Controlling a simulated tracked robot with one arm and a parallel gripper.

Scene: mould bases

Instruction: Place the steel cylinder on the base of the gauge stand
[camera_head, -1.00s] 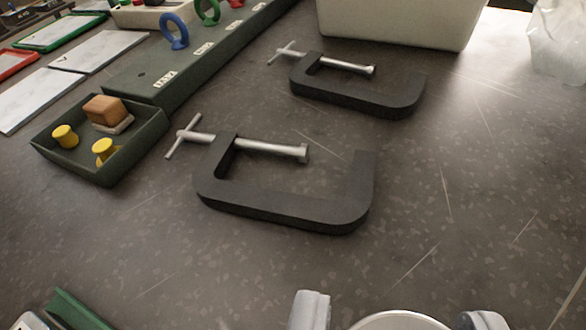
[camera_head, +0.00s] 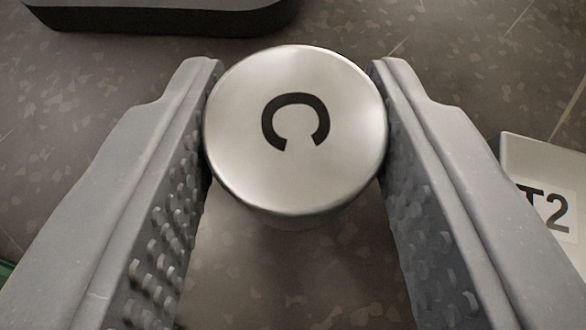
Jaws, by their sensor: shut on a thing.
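The steel cylinder (camera_head: 295,170) is seen from above, with a round shiny top marked with a black letter C. My gripper (camera_head: 295,125) is shut on it, one finger on its left side and one on its right. The cylinder looks upright; whether it touches the surface below is hard to tell. No gauge stand can be made out in the view now.
A pale block labelled T2 (camera_head: 545,160) stands at the right, partly behind my right finger. A bit of green (camera_head: 5,268) shows at the left edge.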

